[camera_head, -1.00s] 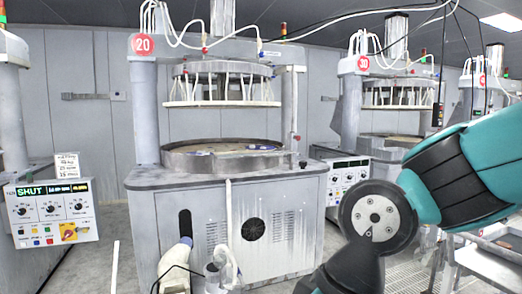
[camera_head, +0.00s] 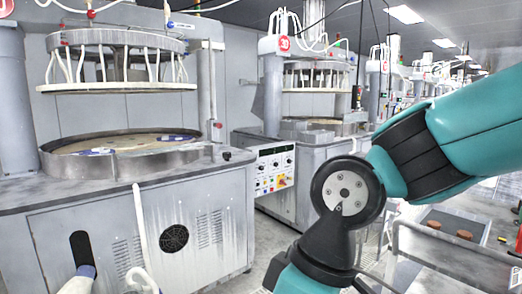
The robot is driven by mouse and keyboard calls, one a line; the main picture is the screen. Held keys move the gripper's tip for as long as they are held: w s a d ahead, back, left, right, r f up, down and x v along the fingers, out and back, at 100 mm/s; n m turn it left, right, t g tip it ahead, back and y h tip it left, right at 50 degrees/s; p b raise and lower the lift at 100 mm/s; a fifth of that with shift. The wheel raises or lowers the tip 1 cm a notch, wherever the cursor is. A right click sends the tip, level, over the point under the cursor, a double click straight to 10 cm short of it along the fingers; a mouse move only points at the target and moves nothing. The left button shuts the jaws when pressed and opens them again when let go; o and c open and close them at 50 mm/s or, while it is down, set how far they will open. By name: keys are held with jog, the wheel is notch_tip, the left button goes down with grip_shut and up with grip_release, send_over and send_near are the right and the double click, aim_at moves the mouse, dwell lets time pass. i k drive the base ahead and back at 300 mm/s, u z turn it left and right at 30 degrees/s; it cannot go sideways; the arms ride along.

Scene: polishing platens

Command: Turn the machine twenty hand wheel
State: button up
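The machine (camera_head: 215,200) that carried the round 20 sign a second ago now fills the left of the head view, with the sign out of frame. Its round platen basin (camera_head: 180,158) holds blue and white items. A small dark knob (camera_head: 227,155) sticks out at the right corner of its top. I cannot tell whether this is the hand wheel, and no other clear wheel shows. My teal and black arm crosses the right side, in front of the machines behind. My gripper is out of view.
Machine 30 (camera_head: 300,170) stands behind to the right, with a control panel (camera_head: 273,168) on its left. A metal cart (camera_head: 450,252) with brown round pieces (camera_head: 463,235) is at the lower right. Pale hoses (camera_head: 143,235) run down the near machine's front. Grey floor shows between the machines.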

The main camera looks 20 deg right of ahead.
aim_at(227, 155)
jog(key=z, duration=0.45)
jog(key=i, duration=1.8)
jog(key=u, duration=0.25)
jog(key=i, duration=1.15)
jog(key=u, duration=0.35)
